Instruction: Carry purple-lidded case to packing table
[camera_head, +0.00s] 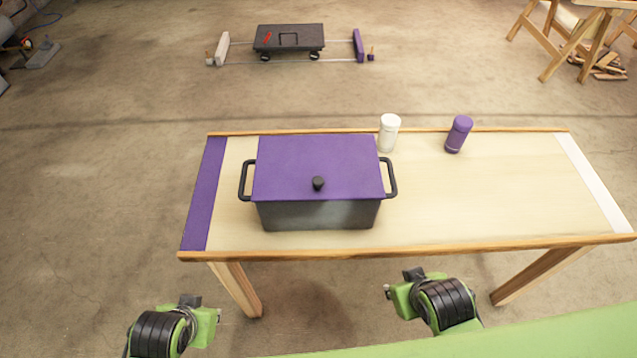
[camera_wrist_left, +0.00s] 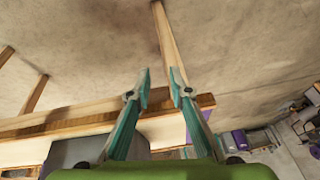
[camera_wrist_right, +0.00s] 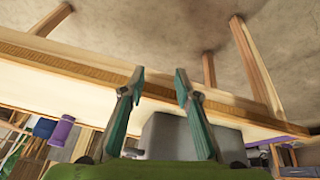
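The purple-lidded case (camera_head: 318,180) is a dark grey box with a black knob on its lid and a black handle on each side. It stands upright on the left part of a light wooden table (camera_head: 490,205). Its grey body also shows in the right wrist view (camera_wrist_right: 165,135). My left gripper (camera_wrist_left: 160,82) is open and empty in front of the table's near edge. My right gripper (camera_wrist_right: 160,82) is also open and empty, in front of the near edge. Neither touches the case. Which table is the packing table, I cannot tell.
A white bottle (camera_head: 389,132) and a purple bottle (camera_head: 458,134) stand at the table's back. A purple strip (camera_head: 204,195) marks its left end, a white strip (camera_head: 594,182) its right. A dark wheeled cart (camera_head: 289,39) is on the floor behind. Wooden trestles (camera_head: 560,45) stand at upper right.

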